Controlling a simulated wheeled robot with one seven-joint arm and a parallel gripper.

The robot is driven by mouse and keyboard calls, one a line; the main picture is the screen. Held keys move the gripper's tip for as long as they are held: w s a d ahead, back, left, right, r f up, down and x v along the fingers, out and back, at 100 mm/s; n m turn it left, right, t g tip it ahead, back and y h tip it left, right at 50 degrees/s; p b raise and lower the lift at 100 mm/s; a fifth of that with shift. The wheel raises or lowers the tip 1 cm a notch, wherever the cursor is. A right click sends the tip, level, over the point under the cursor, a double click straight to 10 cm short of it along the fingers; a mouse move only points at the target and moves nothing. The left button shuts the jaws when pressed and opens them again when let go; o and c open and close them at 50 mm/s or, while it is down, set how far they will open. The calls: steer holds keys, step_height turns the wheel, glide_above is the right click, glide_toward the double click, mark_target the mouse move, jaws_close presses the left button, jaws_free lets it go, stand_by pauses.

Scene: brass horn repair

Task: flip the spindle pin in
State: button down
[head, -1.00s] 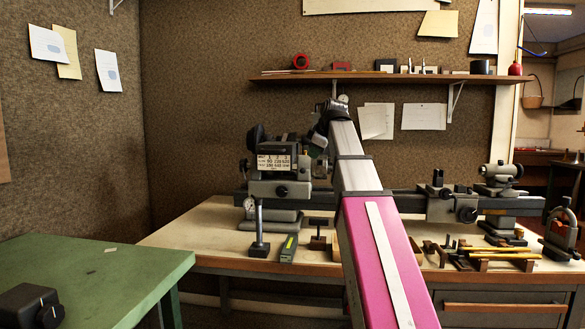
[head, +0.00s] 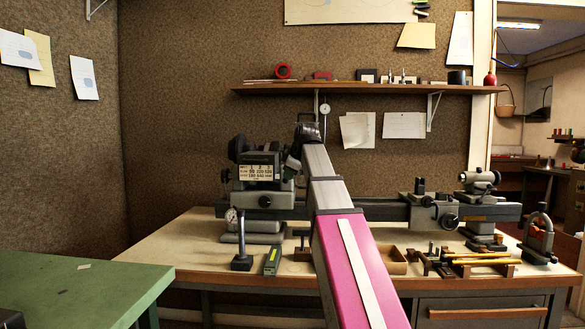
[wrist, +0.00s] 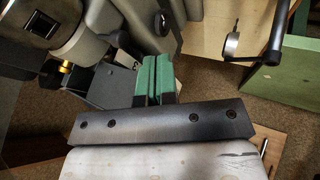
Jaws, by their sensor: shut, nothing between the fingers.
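The lathe headstock (head: 258,170), grey with a white number plate, stands on the bench at the left. In the wrist view its round grey spindle housing (wrist: 70,30) fills the upper left. A small brass-coloured pin (wrist: 65,67) sits just under that housing; it looks like the spindle pin, but how far in it sits cannot be told. My gripper (wrist: 154,62) has green fingers, shut together and empty. In the wrist view they are right of the brass pin and apart from it. In the head view my arm mostly hides the fingers, at the headstock's right side.
The wooden bench (head: 185,246) carries a small wooden tray (head: 396,262), tools and a tailstock (head: 428,211) to the right. A green table (head: 75,285) stands at the front left. A shelf (head: 350,88) hangs above. A dial gauge (wrist: 233,45) shows in the wrist view.

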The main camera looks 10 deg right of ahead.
steer(key=w+f, duration=0.3)
steer(key=w, duration=0.3)
stand_by(0.3)
